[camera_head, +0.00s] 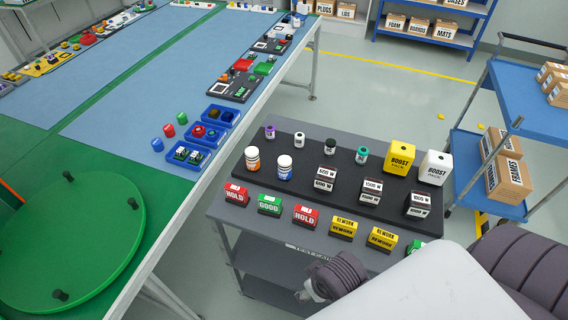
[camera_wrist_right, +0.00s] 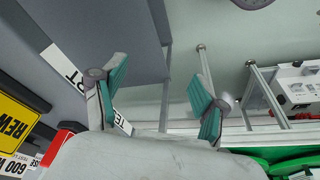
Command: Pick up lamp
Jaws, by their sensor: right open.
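I cannot make out a thing that is clearly a lamp in either view. In the head view, a dark tray (camera_head: 305,198) on the grey cart holds small vials, two white bottles (camera_head: 284,167), several blocks with watt labels (camera_head: 371,191), and a yellow (camera_head: 399,158) and a white (camera_head: 434,167) boost pack. My right gripper (camera_wrist_right: 160,90) shows in the wrist view with its two teal fingers spread and nothing between them. It is beside the cart edge, with floor and metal legs behind it. My left gripper is in neither view.
A grey cart (camera_head: 262,250) carries red, green and yellow label blocks along its front edge. A long table (camera_head: 190,80) with a green turntable (camera_head: 70,240) and blue bins (camera_head: 188,155) stands left. A blue trolley (camera_head: 530,115) with boxes stands right.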

